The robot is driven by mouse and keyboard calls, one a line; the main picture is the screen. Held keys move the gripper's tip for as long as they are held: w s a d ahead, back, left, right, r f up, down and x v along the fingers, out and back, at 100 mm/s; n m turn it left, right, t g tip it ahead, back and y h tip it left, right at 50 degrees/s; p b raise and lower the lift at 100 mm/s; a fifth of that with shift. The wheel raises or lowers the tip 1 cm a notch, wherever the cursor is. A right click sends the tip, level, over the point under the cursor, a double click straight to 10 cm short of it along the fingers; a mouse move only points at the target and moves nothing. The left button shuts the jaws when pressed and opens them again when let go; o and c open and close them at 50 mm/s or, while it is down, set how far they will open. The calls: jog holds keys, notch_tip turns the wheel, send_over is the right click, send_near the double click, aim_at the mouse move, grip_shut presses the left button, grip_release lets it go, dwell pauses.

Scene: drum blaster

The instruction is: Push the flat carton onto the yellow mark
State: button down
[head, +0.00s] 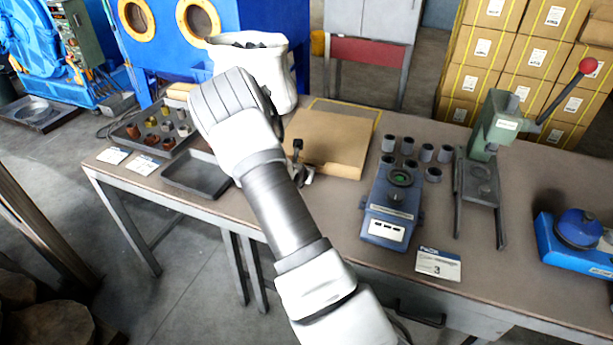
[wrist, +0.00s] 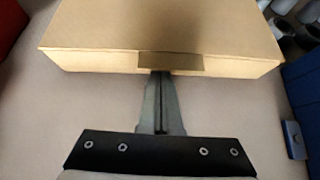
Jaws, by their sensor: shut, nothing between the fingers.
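The flat carton (head: 335,142) is a closed tan cardboard box lying on the table, in the middle of the head view. In the wrist view the carton (wrist: 165,25) fills the top, its near side facing my gripper. The yellow mark (head: 347,104) shows as a thin yellow outline behind the carton and along its right; the carton and my arm hide the rest. My gripper (wrist: 161,74) is shut and empty, low over the table. Its fingertips are at the carton's near side, by the brown tape; I cannot tell if they touch. My arm partly covers the gripper in the head view.
A white sack (head: 283,62) stands behind my arm. An empty dark tray (head: 192,177) and a parts tray (head: 158,132) are to the left. A blue fixture (head: 390,205), several grey cylinders (head: 426,152) and a green press (head: 490,130) stand right of the carton.

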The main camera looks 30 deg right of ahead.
aim_at(316, 153)
jog(key=shift+w+d, duration=0.3)
jog(key=shift+d, duration=0.1)
jog(key=shift+w, duration=0.1)
jog(key=shift+w+d+b, duration=0.4)
jog(key=shift+w+d, duration=0.45)
jog(key=shift+d, duration=0.2)
jog(key=shift+w+d+b, duration=0.35)
jog(key=shift+w+d, duration=0.45)
jog(key=shift+d, duration=0.2)
jog(key=shift+w+d, duration=0.85)
jog(key=shift+d, duration=0.15)
